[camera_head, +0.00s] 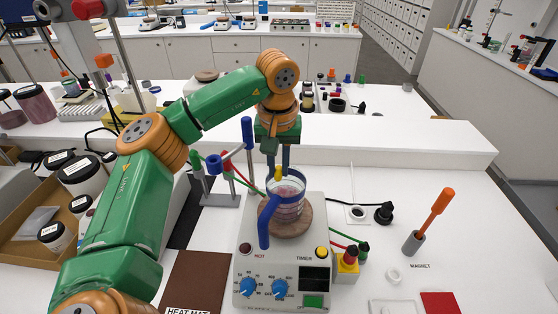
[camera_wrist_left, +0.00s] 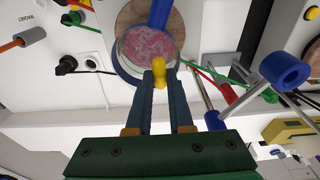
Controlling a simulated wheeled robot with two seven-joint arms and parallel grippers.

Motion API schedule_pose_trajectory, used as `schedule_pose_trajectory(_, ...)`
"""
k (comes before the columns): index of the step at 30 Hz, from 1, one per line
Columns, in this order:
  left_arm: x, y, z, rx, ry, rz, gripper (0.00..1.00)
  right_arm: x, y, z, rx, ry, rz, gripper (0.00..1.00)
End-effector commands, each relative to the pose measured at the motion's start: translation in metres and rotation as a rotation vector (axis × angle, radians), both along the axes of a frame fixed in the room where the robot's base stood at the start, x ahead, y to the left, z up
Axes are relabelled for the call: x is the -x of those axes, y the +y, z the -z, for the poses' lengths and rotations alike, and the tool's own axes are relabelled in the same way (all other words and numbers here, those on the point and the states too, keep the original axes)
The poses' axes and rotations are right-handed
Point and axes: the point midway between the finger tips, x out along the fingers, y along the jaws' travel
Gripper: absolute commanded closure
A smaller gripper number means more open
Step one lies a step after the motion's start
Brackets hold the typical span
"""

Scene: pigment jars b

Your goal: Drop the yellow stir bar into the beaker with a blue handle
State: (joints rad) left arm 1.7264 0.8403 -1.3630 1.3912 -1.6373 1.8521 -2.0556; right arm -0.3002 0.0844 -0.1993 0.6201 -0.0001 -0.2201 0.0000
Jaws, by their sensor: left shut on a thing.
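My left gripper (camera_head: 279,163) points down over the beaker and is shut on the yellow stir bar (camera_head: 279,174). In the left wrist view the yellow stir bar (camera_wrist_left: 158,72) sits between the fingertips (camera_wrist_left: 159,82), over the near rim of the beaker (camera_wrist_left: 128,62). I cannot tell its exact height above the rim. The glass beaker (camera_head: 288,205) has a blue handle (camera_head: 264,228) and pinkish contents. It stands upright on the round brown top (camera_head: 303,220) of a hotplate (camera_head: 255,259). My right gripper is not in view.
A stand with blue and red clamps (camera_head: 221,165) is left of the beaker. Cables cross behind the hotplate.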

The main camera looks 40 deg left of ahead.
Motion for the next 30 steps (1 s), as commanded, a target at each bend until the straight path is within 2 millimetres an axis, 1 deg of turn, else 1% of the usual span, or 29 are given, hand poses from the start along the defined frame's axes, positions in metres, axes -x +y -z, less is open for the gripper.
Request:
schedule_pose_trajectory(2,0.0,0.0,0.0,0.0,0.0,0.0,1.0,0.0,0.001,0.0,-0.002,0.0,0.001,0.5)
schedule_pose_trajectory(3,0.0,0.0,0.0,0.0,0.0,0.0,0.7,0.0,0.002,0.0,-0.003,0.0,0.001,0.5)
schedule_pose_trajectory(6,0.0,0.0,0.0,0.0,0.0,0.0,0.46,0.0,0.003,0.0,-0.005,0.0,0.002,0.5)
schedule_pose_trajectory(15,0.0,0.0,-0.003,0.0,-0.001,0.0,0.46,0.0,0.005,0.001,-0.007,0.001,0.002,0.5)
schedule_pose_trajectory(17,0.0,-0.001,-0.01,0.0,-0.004,0.0,0.46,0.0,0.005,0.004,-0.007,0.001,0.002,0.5)
schedule_pose_trajectory(19,0.002,-0.003,-0.024,0.001,-0.004,0.0,0.46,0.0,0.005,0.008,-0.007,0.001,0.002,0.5)
schedule_pose_trajectory(22,0.004,-0.004,-0.047,0.001,-0.004,0.0,0.46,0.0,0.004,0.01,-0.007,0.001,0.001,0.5)
schedule_pose_trajectory(24,0.006,-0.004,-0.064,-0.002,-0.003,0.0,0.46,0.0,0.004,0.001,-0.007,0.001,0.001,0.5)
schedule_pose_trajectory(27,0.007,-0.005,-0.072,-0.001,-0.002,0.0,0.46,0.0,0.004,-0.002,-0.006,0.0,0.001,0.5)
schedule_pose_trajectory(30,0.007,-0.005,-0.072,0.0,0.0,0.001,0.46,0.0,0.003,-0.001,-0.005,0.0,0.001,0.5)
